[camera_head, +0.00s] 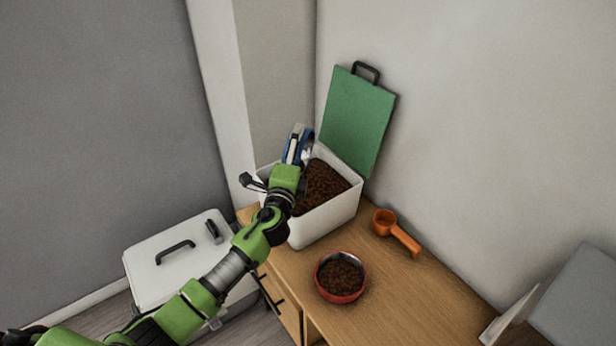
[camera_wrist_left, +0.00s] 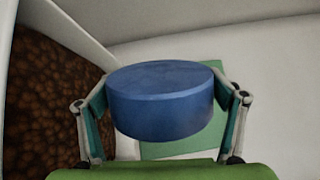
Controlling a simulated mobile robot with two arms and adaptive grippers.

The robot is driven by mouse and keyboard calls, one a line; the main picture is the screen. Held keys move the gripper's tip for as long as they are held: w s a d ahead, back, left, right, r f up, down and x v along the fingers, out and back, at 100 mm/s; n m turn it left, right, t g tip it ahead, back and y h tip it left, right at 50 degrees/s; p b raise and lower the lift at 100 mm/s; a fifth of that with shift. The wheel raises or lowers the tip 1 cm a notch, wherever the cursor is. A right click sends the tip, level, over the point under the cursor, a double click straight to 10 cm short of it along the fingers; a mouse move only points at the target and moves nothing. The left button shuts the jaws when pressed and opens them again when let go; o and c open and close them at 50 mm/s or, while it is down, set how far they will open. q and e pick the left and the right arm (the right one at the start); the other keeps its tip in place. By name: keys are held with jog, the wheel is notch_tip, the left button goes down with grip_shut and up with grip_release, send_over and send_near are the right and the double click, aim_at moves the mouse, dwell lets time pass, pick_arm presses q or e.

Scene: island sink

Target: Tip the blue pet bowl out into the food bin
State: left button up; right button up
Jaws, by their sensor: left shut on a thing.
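The blue pet bowl (camera_head: 309,137) is held on edge at the back left of the food bin, above its rim. In the left wrist view the blue bowl (camera_wrist_left: 160,100) shows its smooth outer side and a flat face; its inside is hidden there. My left gripper (camera_head: 295,148) is shut on the bowl, with a finger at each side in the wrist view. The white food bin (camera_head: 330,214) is open and holds brown kibble (camera_head: 322,186). Kibble also fills the left of the wrist view (camera_wrist_left: 45,100). I cannot tell whether any food is in the bowl.
A green lid (camera_head: 357,120) stands upright behind the bin against the wall. A red bowl of kibble (camera_head: 341,277) and an orange scoop (camera_head: 396,232) sit on the wooden counter (camera_head: 420,300). A white lidded box (camera_head: 180,255) stands lower left.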

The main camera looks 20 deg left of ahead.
pick_arm(q)
jog(key=shift+d+r+m+t+b, duration=0.15)
jog(key=shift+d+m, duration=0.4)
jog(key=shift+m, duration=0.4)
jog(key=shift+d+r+m+t+b, duration=0.15)
jog(key=shift+d+m, duration=0.4)
jog(key=shift+m, duration=0.4)
dwell(1.0)
jog(key=shift+s+d+f+m+t+b, duration=0.15)
jog(key=shift+d+m, duration=0.35)
jog(key=shift+m, duration=0.45)
jog(key=shift+w+d+f+m+t+b, duration=0.15)
jog(key=shift+d+m, duration=0.35)
jog(key=shift+m, duration=0.45)
dwell(3.2)
